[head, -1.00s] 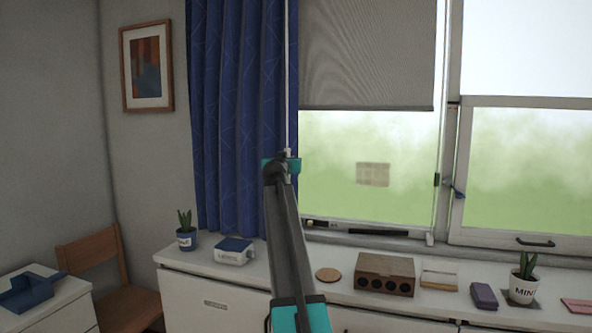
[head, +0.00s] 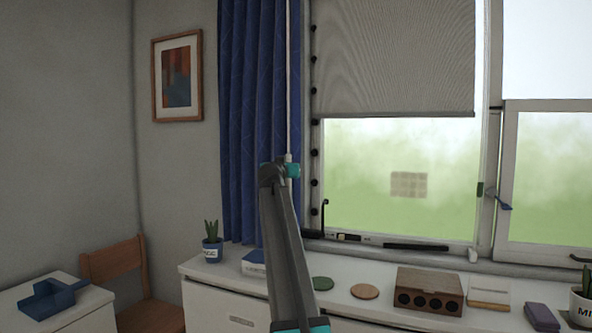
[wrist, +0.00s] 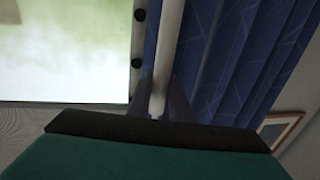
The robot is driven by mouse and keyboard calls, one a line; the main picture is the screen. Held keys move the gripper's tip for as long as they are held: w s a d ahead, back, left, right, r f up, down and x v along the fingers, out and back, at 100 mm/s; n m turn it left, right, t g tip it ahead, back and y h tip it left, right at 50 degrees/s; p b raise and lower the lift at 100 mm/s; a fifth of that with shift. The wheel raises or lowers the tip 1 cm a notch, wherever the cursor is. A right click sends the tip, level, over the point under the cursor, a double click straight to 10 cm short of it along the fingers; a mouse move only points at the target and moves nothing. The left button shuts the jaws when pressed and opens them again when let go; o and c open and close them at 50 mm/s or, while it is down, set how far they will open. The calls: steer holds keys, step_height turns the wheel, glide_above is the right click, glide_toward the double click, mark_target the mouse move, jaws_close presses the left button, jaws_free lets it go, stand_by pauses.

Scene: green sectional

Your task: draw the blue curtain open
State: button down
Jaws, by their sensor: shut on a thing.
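The blue curtain (head: 250,110) hangs bunched in folds at the left of the window in the head view. A thin white wand (head: 288,90) hangs along its right edge. My gripper (head: 291,168) is shut on the wand, in front of the curtain's right edge. In the wrist view the pale wand (wrist: 170,45) runs between my finger tips (wrist: 157,108), with the blue curtain (wrist: 235,55) beside and behind it. My arm hides part of the curtain's lower right edge.
A grey blind (head: 395,60) covers the upper window, with a beaded chain (head: 314,120) at its left. A chair (head: 120,270) stands left.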

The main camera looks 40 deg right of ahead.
steer(key=shift+w+a, duration=0.25)
steer(key=shift+a, duration=0.15)
steer(key=c, duration=1.6)
jaws_free()
steer(key=shift+a, duration=0.1)
steer(key=shift+s+d, duration=0.15)
steer(key=shift+d, duration=0.1)
steer(key=shift+s, duration=0.1)
steer(key=shift+v, duration=6.8)
steer(key=shift+a, duration=0.1)
